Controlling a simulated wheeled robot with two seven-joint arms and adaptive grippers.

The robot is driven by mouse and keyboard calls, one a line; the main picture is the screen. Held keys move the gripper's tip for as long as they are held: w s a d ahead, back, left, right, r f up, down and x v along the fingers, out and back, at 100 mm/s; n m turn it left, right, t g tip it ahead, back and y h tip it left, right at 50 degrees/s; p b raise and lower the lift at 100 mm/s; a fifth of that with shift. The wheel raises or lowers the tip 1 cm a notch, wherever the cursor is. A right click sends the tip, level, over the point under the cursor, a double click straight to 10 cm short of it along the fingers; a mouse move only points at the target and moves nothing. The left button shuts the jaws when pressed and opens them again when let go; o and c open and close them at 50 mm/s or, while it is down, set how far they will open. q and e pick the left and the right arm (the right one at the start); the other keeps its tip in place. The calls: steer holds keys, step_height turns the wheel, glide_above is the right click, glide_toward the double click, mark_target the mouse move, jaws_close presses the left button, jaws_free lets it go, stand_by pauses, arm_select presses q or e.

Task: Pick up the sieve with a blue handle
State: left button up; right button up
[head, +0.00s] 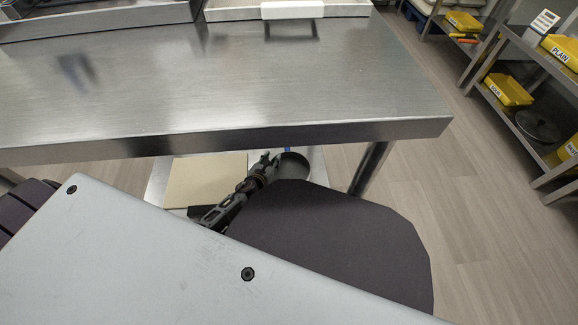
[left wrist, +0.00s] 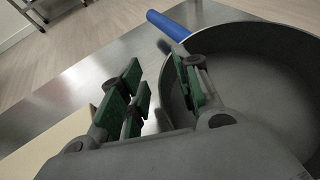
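The sieve (left wrist: 262,80) is a dark grey round bowl with a blue handle (left wrist: 168,25), filling the right side of the left wrist view. In the head view the sieve (head: 293,167) sits on the lower shelf, partly hidden by my own body, with a bit of its blue handle below the tabletop edge. My left gripper (left wrist: 160,85) is open, with green finger pads apart. Its right finger overlaps the sieve's near rim and its left finger is outside the bowl. Whether either touches the rim I cannot tell. The left gripper (head: 270,162) also shows in the head view. My right gripper is not in view.
A steel table (head: 230,85) spans above the lower shelf (head: 160,180), with its front edge close over my left arm. A beige board (head: 207,180) lies left of the gripper. A table leg (head: 370,168) stands to the right. Racks with yellow bins (head: 508,90) are farther right.

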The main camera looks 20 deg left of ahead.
arm_select(q)
steer(key=shift+c, duration=0.8)
jaws_close()
steer(key=shift+r, duration=0.15)
